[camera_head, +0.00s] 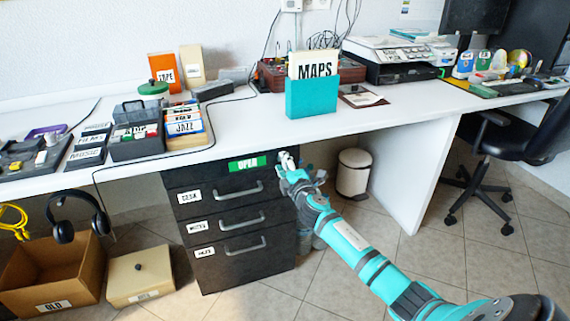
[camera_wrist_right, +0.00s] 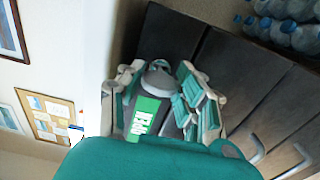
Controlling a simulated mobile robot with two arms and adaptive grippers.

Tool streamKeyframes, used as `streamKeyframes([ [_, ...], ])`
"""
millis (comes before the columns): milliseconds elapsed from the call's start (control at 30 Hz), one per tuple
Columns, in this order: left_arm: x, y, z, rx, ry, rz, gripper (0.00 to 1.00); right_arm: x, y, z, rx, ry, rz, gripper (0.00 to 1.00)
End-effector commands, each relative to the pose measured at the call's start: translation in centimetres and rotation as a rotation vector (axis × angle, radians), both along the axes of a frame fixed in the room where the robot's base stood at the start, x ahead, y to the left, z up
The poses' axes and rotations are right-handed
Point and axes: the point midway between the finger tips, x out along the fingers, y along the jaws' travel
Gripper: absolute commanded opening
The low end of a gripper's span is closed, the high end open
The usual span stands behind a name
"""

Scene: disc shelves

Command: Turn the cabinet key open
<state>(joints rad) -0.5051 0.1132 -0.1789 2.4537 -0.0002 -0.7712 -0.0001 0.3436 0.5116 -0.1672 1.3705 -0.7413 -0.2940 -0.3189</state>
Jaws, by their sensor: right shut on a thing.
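The black drawer cabinet (camera_head: 215,178) stands under the white desk, with several labelled drawers and grey handles. A green OPEN label (camera_head: 247,164) is on its top front; it also shows in the right wrist view (camera_wrist_right: 143,116). My right gripper (camera_head: 287,163) is at the cabinet's upper right corner, just right of the label. In the right wrist view its fingers (camera_wrist_right: 158,98) are shut around a grey rounded key head (camera_wrist_right: 158,80) at the cabinet front. The key's shaft and lock are hidden, and its angle is hard to tell. My left gripper is not in view.
The white desk edge (camera_head: 350,128) runs just above the gripper. A teal MAPS holder (camera_head: 311,98) stands on the desk. A white bin (camera_head: 353,172) and desk side panel are to the right. Clear bottles (camera_wrist_right: 285,30) are beside the cabinet. Boxes (camera_head: 140,274) lie left.

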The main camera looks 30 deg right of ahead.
Motion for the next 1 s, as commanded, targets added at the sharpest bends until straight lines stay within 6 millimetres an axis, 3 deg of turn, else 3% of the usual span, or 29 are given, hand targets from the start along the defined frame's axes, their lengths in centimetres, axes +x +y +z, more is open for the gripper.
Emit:
streamKeyframes([
  [200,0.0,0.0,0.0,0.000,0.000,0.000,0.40,0.0,0.1,-0.2,-0.002,0.004,0.002,0.02],
  [233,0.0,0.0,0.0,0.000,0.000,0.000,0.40,0.0,0.1,-0.2,-0.002,0.004,0.002,0.35],
  [433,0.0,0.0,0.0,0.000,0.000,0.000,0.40,0.0,0.1,-0.1,0.000,0.002,0.002,0.60],
  [767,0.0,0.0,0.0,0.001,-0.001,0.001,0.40,-0.4,0.1,-0.1,-0.001,0.001,0.001,0.60],
  [1000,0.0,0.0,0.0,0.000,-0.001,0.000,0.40,-4.2,1.1,-0.3,0.000,0.003,0.003,0.60],
])
